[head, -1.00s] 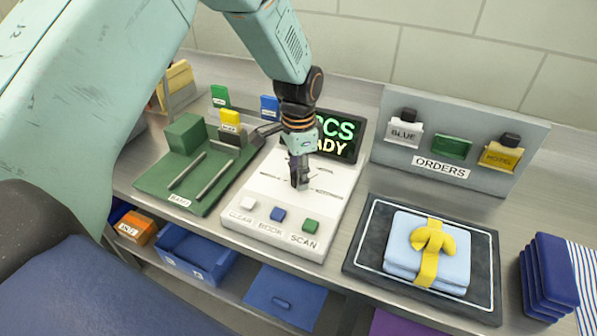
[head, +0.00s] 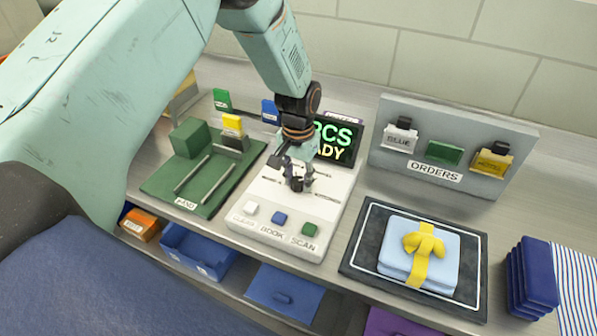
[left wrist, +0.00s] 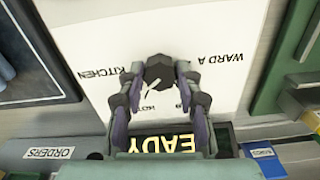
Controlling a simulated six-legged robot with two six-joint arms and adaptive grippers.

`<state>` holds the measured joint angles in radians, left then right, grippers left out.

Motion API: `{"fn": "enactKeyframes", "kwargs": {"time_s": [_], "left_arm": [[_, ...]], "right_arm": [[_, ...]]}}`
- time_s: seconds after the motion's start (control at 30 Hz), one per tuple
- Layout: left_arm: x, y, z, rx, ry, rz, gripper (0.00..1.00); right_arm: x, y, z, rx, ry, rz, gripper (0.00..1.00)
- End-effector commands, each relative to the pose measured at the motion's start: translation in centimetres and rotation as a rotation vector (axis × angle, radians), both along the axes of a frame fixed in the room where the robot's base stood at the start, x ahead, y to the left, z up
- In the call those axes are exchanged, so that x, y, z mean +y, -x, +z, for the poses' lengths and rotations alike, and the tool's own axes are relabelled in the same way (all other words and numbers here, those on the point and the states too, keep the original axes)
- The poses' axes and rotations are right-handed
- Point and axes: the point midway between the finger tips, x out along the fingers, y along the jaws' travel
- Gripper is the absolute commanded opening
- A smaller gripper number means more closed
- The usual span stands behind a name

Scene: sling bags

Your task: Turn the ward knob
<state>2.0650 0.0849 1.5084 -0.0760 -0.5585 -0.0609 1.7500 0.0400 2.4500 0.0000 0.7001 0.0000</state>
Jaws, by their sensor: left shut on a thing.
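The ward knob (left wrist: 160,72) is a dark round knob with a light pointer mark, on a white console (head: 325,210). In the left wrist view the labels KITCHEN and WARD A lie to its two sides, and other labels are partly hidden. My left gripper (head: 297,184) reaches down onto the console. In the left wrist view the left gripper's fingers (left wrist: 160,80) are shut on the knob from both sides. In the head view the fingers mostly hide the knob. My right gripper is not in view.
A screen (head: 338,140) stands behind the console, its text partly hidden. The console front has white, blue and green buttons (head: 280,218). A green board (head: 165,185) is to the left. An orders rack (head: 455,150) and a dark tray (head: 365,245) with a ribboned blue bundle are to the right.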

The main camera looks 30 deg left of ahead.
Motion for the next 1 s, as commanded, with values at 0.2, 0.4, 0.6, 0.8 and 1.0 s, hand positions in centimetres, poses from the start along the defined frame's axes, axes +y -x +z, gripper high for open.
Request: {"fn": "enactKeyframes", "kwargs": {"time_s": [0.2, 0.4, 0.6, 0.8, 1.0], "left_arm": [[0.0, -0.4, 0.5, -0.009, -0.001, 0.167, 0.03], [0.0, -0.4, 0.5, -0.01, -0.001, 0.278, 0.03], [0.0, -0.4, 0.5, -0.012, 0.0, 0.342, 0.03], [0.0, -0.5, 0.5, -0.013, 0.0, 0.368, 0.03], [0.1, -0.5, 0.5, -0.014, 0.0, 0.371, 0.03]], "right_arm": [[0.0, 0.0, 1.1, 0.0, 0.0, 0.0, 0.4], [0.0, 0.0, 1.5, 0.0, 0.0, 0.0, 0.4], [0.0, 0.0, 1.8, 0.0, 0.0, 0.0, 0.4], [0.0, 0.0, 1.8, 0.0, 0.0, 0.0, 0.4], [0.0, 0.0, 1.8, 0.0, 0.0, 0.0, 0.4]]}}
